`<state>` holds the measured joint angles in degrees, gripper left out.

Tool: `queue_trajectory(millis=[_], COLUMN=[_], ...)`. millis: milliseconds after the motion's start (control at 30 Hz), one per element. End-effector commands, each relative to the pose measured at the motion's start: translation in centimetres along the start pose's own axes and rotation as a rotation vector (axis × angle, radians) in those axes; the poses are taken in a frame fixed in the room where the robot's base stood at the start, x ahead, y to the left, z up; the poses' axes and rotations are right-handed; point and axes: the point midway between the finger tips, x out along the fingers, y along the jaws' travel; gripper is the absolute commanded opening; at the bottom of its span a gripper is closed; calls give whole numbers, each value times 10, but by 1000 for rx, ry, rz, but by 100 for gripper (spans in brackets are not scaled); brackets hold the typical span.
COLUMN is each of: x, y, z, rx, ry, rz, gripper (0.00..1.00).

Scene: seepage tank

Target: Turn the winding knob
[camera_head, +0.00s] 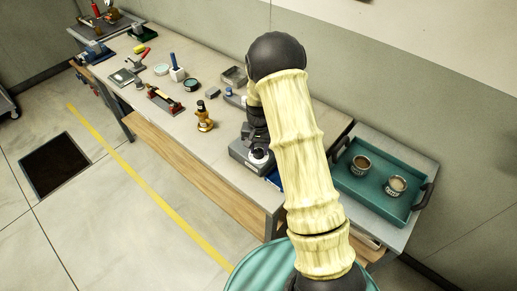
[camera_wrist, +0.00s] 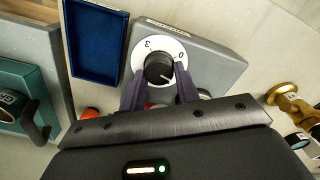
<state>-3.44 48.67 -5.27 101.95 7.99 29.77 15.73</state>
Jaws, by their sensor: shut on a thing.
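The winding knob (camera_wrist: 159,69) is a black round knob with a white pointer line, set on a white dial marked 0 and 3 on a grey box (camera_wrist: 218,66). In the wrist view my gripper (camera_wrist: 160,82) has its two dark fingers on either side of the knob, shut on it. The pointer line points toward the lower right of the picture. In the head view the grey box (camera_head: 240,158) sits near the front right of the bench, and my arm hides part of it and the gripper's hold.
A blue tray (camera_wrist: 94,42) lies beside the box. A brass instrument (camera_head: 204,118) stands to the left on the bench (camera_head: 190,168). A teal tray (camera_head: 357,184) with two cups is at the right. Tools and small items cover the far bench.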

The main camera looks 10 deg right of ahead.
Motion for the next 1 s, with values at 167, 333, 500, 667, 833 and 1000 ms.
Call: queue_trajectory(millis=[167,333,500,667,833,1000], x=[-1,-1,-2,-2,-2,-2], y=[0,0,1,1,2,2], z=[0,0,0,0,1,1], rx=[167,327,490,642,795,924], ry=[3,3,3,3,3,2], rz=[-1,-1,-2,-2,-2,-3], gripper=[9,9,9,9,9,9])
